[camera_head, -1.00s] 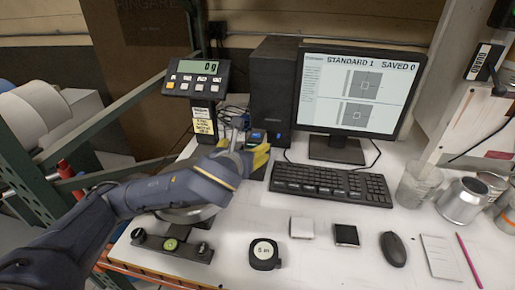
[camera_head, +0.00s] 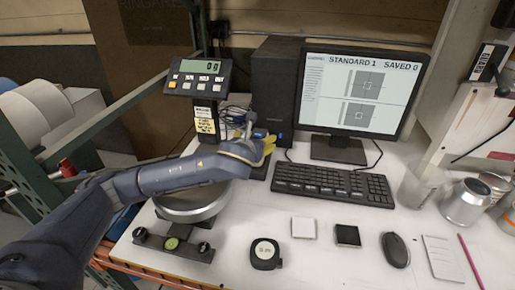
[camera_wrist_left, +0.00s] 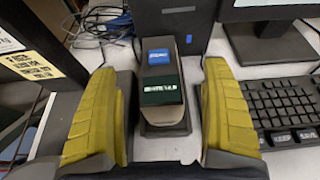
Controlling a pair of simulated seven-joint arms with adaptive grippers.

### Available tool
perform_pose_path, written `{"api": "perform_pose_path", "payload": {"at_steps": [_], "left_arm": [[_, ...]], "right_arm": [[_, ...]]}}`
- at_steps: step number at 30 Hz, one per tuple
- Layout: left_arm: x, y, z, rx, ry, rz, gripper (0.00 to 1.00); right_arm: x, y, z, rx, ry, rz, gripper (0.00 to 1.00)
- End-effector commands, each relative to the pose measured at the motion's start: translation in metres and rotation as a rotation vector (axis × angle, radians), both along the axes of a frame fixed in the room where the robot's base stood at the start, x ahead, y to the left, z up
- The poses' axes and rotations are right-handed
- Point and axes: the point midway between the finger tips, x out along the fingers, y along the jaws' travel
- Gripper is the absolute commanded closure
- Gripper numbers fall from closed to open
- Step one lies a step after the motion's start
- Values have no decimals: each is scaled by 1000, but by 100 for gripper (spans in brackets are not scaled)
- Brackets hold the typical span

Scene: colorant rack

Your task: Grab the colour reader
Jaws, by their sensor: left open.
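The colour reader appears to be the dark upright device with a blue label and a small green-lit display (camera_wrist_left: 162,88) in the left wrist view. It stands on a dark base in front of the black computer tower (camera_head: 274,85). My left gripper (camera_wrist_left: 160,115) is open, with its yellow fingers on either side of the device and visible gaps to both. In the head view my left gripper (camera_head: 264,150) reaches in front of the tower and mostly hides the device. My right gripper is not in view.
The keyboard (camera_head: 333,184) lies close to the right of the gripper, below the monitor (camera_head: 358,88). A scale with a round pan (camera_head: 190,208) and raised display (camera_head: 196,80) stands left. A tape measure (camera_head: 265,254), two small square tiles and a mouse (camera_head: 395,250) lie in front.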

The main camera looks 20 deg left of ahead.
Motion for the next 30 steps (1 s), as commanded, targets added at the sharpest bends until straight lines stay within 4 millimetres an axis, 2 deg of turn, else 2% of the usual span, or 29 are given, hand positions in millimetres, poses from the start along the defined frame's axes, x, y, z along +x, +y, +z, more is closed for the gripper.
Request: {"api": "perform_pose_path", "payload": {"at_steps": [15,25,30], "left_arm": [[44,5,-21,0,0,1,18],[47,5,-22,0,0,0,18],[47,5,-22,0,0,0,36]], "right_arm": [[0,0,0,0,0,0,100],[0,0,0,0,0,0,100],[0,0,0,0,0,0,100]]}}
